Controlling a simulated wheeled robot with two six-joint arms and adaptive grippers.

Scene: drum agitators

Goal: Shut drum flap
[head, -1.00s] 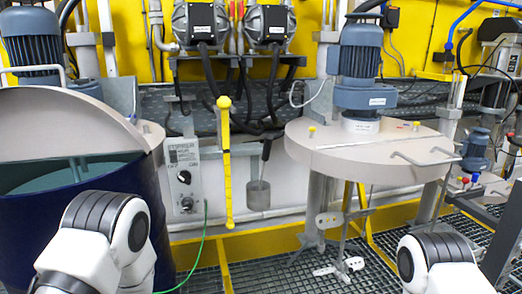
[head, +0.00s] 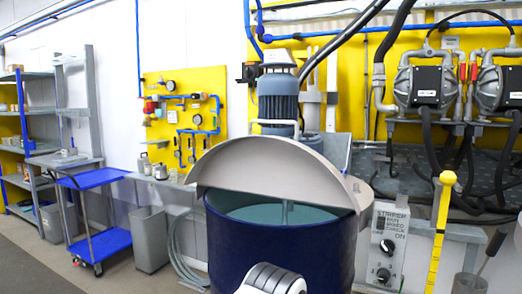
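A dark blue drum (head: 275,245) stands in the middle of the head view with teal liquid inside. Its beige lid carries a half-round flap (head: 265,165) that stands raised and tilted, leaving the front half of the drum open. A blue-grey agitator motor (head: 278,98) sits on top behind the flap. A white and black link of one of my arms shows at the bottom centre, in front of the drum. Neither of my grippers is in view.
A control box (head: 388,245) and a yellow dipstick (head: 439,230) stand right of the drum. A blue trolley (head: 95,180), a grey bin (head: 149,240) and shelves (head: 22,150) are at the left. The floor at the lower left is clear.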

